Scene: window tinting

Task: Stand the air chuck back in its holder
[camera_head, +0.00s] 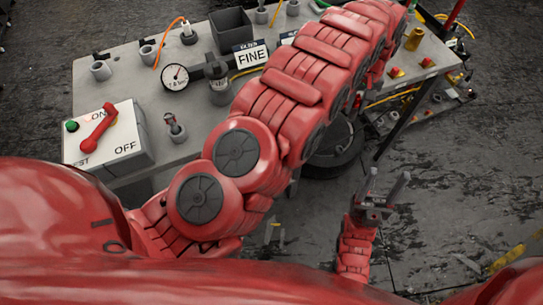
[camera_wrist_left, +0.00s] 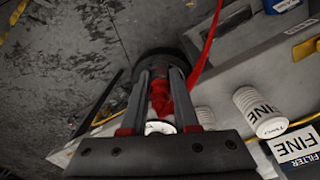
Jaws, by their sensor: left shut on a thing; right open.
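In the left wrist view my left gripper (camera_wrist_left: 160,85) is shut on a red piece with a pale round end, which looks like the air chuck (camera_wrist_left: 161,98). A red hose (camera_wrist_left: 210,45) runs up beside it. In the head view the red left arm hides this gripper and what it holds. My right gripper (camera_head: 384,188) is open and empty, its fingers pointing up, low at the right of centre. Several grey cup holders, such as one at the left (camera_head: 100,70), stand on the bench; I cannot tell which belongs to the air chuck.
The grey bench (camera_head: 190,145) carries a switch box (camera_head: 120,145) with a red lever, a pressure gauge (camera_head: 175,77), a dark bin (camera_head: 231,30) and a FINE sign (camera_head: 251,56). A dark round object (camera_head: 335,150) is beside the bench. The floor at the right is open.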

